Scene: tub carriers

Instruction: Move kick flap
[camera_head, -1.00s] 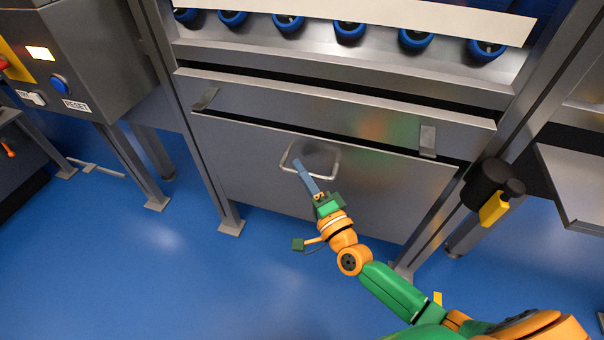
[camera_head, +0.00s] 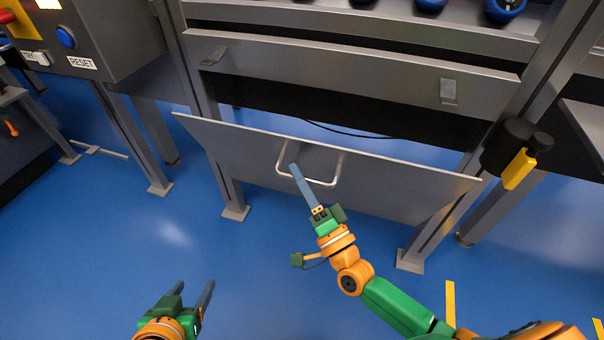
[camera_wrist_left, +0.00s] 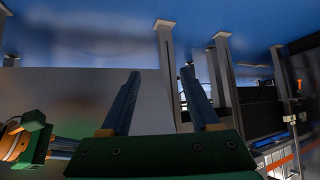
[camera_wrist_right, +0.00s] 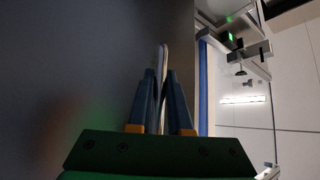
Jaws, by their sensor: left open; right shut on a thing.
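The kick flap (camera_head: 395,187) is a grey metal panel below the machine's front beam. It is tilted, its top edge swung out toward me and away from the frame, with an open dark gap above it. A pale U-shaped handle (camera_head: 337,170) sits on its upper middle. My right gripper (camera_head: 294,168) is shut on the handle; in the right wrist view the handle bar (camera_wrist_right: 162,62) runs between its fingers. My left gripper (camera_head: 192,290) is open and empty, low over the blue floor at the left. The flap (camera_wrist_left: 75,95) also shows in the left wrist view.
A control box with a RESET label (camera_head: 110,40) stands at the left. Two metal tabs (camera_head: 448,91) sit on the beam (camera_head: 340,75). A black knob with a yellow tag (camera_head: 519,169) is on the right post. The blue floor (camera_head: 260,280) in front is clear.

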